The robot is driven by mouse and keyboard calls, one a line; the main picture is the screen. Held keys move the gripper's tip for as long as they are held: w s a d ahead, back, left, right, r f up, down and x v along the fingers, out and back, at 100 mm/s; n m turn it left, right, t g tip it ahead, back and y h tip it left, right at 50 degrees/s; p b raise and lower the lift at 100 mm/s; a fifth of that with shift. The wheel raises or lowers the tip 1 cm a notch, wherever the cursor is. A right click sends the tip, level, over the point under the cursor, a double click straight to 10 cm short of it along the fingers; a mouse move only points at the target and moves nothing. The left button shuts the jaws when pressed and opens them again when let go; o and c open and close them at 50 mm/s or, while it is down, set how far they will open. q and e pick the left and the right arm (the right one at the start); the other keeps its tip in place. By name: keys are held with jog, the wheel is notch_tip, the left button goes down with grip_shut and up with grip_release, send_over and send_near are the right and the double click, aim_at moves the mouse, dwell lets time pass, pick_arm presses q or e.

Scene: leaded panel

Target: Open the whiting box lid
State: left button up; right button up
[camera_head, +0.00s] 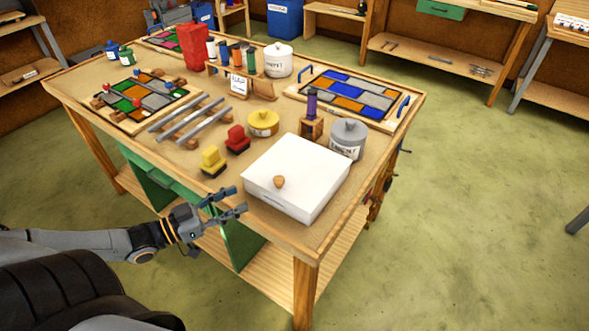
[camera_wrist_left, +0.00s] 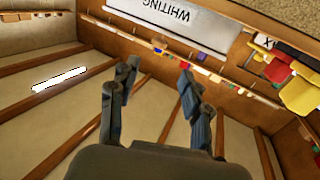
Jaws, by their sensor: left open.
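The whiting box (camera_head: 325,200) is a wide white box at the near corner of the workbench. Its flat white lid (camera_head: 300,165) is down, with a small wooden knob (camera_head: 279,182) near the front edge. In the left wrist view the box (camera_wrist_left: 190,22) shows at the top, with the word WHITING upside down on its face. My left gripper (camera_head: 239,199) is open and empty, just off the bench's front edge, left of the box and apart from it. Its two blue-grey fingers are spread in the left wrist view (camera_wrist_left: 159,67). My right gripper is out of view.
The workbench (camera_head: 180,85) also holds red and yellow blocks (camera_head: 237,140), a yellow pot (camera_head: 263,123), a grey lidded pot (camera_head: 348,139) close behind the box, metal rails and leaded panels (camera_head: 350,96). The floor right of the bench is clear.

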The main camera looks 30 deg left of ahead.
aim_at(279, 179)
pick_arm(q)
jog(key=b+x, duration=0.1)
jog(key=x, duration=1)
jog(key=shift+w+d, duration=0.15)
jog(key=shift+w, duration=0.1)
jog(key=shift+x, duration=0.8)
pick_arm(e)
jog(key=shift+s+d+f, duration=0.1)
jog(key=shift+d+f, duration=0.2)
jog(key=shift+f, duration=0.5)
pick_arm(q)
jog(key=shift+c, duration=0.6)
grip_shut()
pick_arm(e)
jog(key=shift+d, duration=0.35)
